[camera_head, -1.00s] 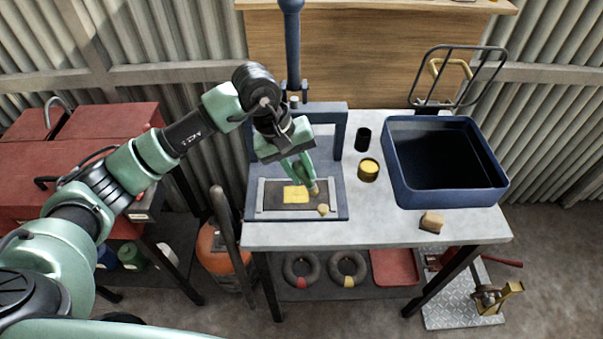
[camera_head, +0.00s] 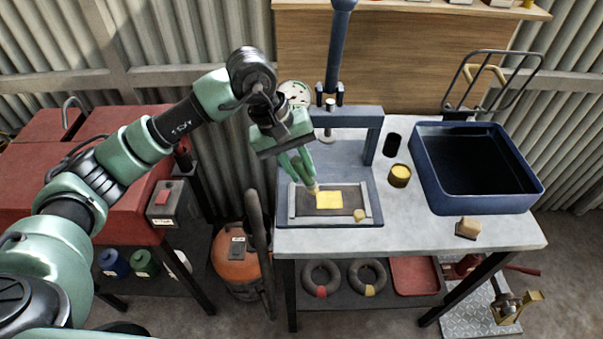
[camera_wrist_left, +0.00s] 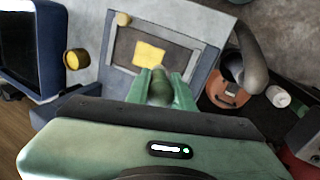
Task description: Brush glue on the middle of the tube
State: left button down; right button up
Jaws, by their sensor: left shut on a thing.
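The tube (camera_head: 304,201) looks like a flat dark strip clamped in a frame on the blue press bed. A yellow patch (camera_head: 329,200) covers its middle; it also shows in the wrist view (camera_wrist_left: 149,54). My left gripper (camera_head: 304,176) points down over the left part of the tube. It is shut on a brush with a dark green handle (camera_wrist_left: 160,84). The tan brush tip (camera_head: 315,190) is low beside the patch's upper left corner; I cannot tell whether it touches. A yellow-topped tin (camera_head: 399,175), seemingly the glue, stands right of the press. My right gripper is not in view.
The press frame (camera_head: 374,140) rises behind and right of the bed. A black cylinder (camera_head: 392,145), a blue tub (camera_head: 530,203) and a tan block (camera_head: 468,228) stand on the bench (camera_head: 430,230). A small tan piece (camera_head: 360,215) sits at the bed's right front.

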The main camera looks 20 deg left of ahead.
pick_arm(q)
jog(key=shift+w+d+r+p, duration=0.1)
jog(key=shift+d+r+p, duration=0.15)
jog(key=shift+r, duration=0.4)
jog(key=shift+d+r+p, duration=0.2)
jog(key=shift+r, duration=0.4)
jog(key=shift+p+v, duration=0.45)
jog(key=shift+v, duration=0.65)
jog(key=shift+w+d+r, duration=0.1)
jog(key=shift+d+r, duration=0.05)
jog(key=shift+r, duration=0.4)
